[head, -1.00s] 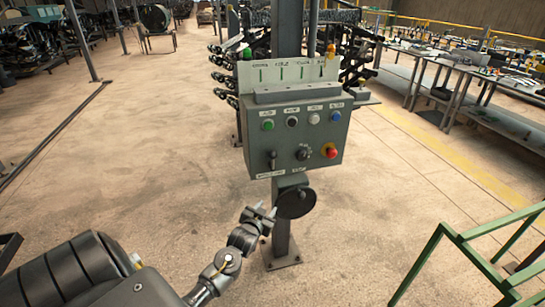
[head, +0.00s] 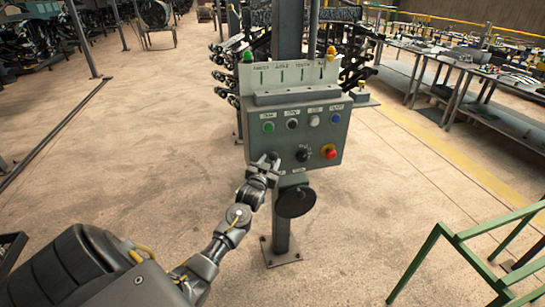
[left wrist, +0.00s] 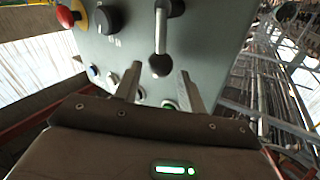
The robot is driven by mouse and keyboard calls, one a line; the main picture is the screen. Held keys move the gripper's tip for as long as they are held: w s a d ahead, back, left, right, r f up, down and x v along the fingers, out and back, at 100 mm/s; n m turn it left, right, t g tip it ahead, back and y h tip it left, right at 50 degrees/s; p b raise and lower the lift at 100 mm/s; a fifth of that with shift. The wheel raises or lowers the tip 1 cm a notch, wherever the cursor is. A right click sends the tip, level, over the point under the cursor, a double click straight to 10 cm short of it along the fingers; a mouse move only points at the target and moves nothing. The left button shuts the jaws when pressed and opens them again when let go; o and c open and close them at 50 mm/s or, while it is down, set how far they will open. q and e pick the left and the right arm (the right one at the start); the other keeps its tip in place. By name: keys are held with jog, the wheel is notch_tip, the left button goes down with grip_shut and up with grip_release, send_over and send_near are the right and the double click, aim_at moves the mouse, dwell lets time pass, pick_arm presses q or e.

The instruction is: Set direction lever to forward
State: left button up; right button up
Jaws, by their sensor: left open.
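The grey control box (head: 290,130) stands on a post in the middle of the head view. The direction lever (left wrist: 161,32) is a metal rod ending in a dark ball knob (left wrist: 159,66). In the head view my gripper largely covers the lever at the box's lower left. My left gripper (head: 264,166) is open right at the lever. In the left wrist view its two fingers (left wrist: 159,72) stand either side of the knob, with gaps showing on both sides. I cannot tell how deep the knob sits between them. My right gripper is not in view.
A black rotary knob (head: 303,155) and a red emergency button (head: 328,152) sit right of the lever. Several push buttons form a row above. A dark round disc (head: 295,201) hangs below the box. A green railing (head: 470,240) stands at lower right.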

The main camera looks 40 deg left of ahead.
pick_arm(q)
jog(key=shift+x, duration=1.3)
jog(key=shift+c, duration=0.2)
